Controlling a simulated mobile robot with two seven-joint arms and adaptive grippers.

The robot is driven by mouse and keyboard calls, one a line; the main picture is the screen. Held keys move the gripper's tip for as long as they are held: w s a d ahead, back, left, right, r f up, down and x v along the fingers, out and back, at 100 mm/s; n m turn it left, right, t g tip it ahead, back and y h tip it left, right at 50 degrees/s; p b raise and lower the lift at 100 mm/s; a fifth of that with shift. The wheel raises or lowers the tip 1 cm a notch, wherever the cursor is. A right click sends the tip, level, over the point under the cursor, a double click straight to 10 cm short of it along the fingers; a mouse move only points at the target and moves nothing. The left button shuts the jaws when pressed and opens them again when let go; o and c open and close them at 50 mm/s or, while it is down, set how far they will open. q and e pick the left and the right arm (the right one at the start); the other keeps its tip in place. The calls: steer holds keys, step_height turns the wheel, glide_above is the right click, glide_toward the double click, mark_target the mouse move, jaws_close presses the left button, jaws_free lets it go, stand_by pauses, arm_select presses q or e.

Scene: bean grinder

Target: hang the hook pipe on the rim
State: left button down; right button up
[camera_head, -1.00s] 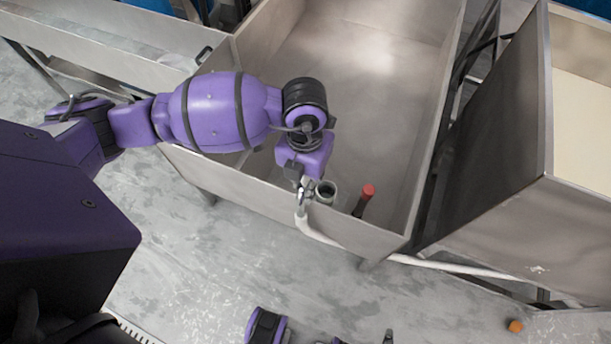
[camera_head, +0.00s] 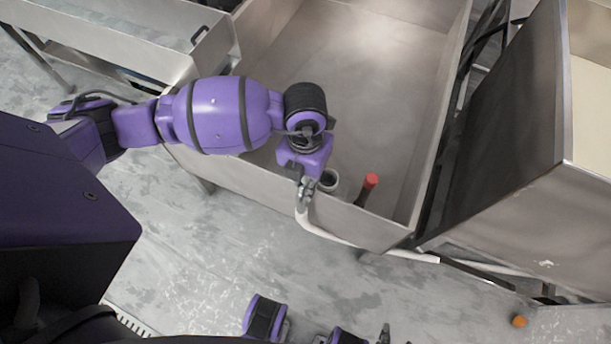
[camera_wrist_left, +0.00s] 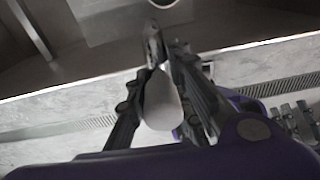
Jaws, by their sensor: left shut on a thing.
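The white hook pipe (camera_head: 325,235) is in the head view. It curves down from my left gripper (camera_head: 304,196) and runs right, outside the front wall of the metal tub. My left gripper is shut on its upper end, close to the tub's front rim (camera_head: 243,170). Whether the pipe touches the rim is unclear. In the left wrist view, the pipe's pale rounded part (camera_wrist_left: 161,103) shows between the fingers of the left gripper (camera_wrist_left: 157,62). At the head view's bottom edge, a grey tip, possibly of my right gripper (camera_head: 384,335), is mostly cut off.
Just inside the tub's front wall are a grey round-mouthed piece (camera_head: 328,181) and a red-topped dark piece (camera_head: 370,182). Another metal bin (camera_head: 510,120) stands at the right. An orange object (camera_head: 519,321) lies on the floor. The tub's middle is clear.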

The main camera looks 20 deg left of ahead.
arm_select(q)
steer(key=c, duration=1.5)
jaws_free()
